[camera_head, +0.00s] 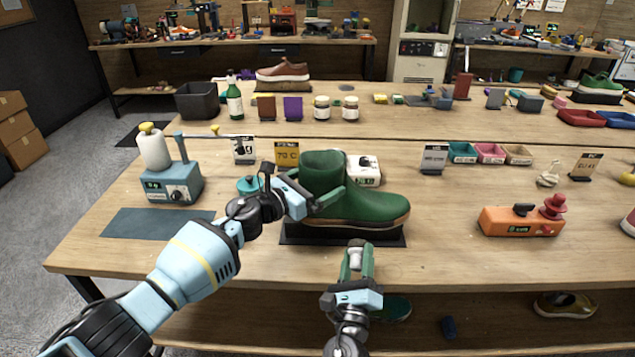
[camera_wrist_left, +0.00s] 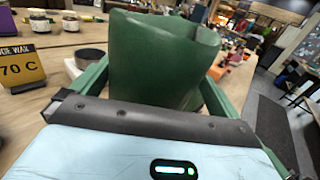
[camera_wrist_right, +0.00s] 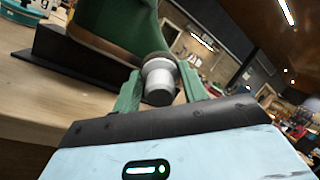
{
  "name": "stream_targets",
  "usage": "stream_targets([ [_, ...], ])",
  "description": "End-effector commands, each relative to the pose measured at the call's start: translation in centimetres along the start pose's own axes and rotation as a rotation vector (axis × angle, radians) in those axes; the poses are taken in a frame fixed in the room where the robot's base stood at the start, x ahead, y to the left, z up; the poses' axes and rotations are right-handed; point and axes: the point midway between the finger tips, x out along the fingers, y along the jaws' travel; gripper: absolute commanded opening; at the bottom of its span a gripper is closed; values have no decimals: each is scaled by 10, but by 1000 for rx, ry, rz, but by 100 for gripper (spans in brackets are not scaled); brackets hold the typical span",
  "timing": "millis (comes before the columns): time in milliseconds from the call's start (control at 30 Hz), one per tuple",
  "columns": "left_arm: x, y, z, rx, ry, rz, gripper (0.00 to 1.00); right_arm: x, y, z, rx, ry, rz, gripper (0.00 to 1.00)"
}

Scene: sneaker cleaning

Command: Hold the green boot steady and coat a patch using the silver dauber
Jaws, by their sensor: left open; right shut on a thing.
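The green boot (camera_head: 368,203) stands upright on a dark stand (camera_head: 375,240) near the table's front edge, toe to the right. My left gripper (camera_head: 333,197) is open at the boot's shaft. In the left wrist view the shaft (camera_wrist_left: 160,60) sits between its spread green fingers; contact cannot be told. My right gripper (camera_head: 358,262) is shut on the silver dauber, low in front of the boot. In the right wrist view the silver dauber (camera_wrist_right: 160,80) is between the fingers, its dark tip toward the boot (camera_wrist_right: 112,28). The gap between tip and boot is hard to judge.
A blue device with a white bottle (camera_head: 174,180) and a dark mat (camera_head: 158,223) are at left. A 70 C sign (camera_head: 286,155) and white box (camera_head: 364,171) stand behind the boot. An orange device (camera_head: 520,221) is at right. The table between boot and orange device is clear.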

Motion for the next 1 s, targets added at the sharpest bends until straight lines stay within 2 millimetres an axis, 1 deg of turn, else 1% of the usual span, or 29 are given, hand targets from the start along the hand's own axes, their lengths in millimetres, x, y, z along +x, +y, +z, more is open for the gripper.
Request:
stream_targets([
  [233,0,0,0,0,0,0,100,0,0,0,0,0,0,24],
  [267,0,0,0,0,0,0,97,0,0,0,0,0,0,24],
  [500,0,0,0,0,0,0,66,0,0,0,0,0,0,24],
  [567,0,0,0,0,0,0,58,0,0,0,0,0,0,24],
  [600,0,0,0,0,0,0,56,0,0,0,0,0,0,24],
  [1000,0,0,0,0,1,-1,56,0,0,0,0,0,0,24],
])
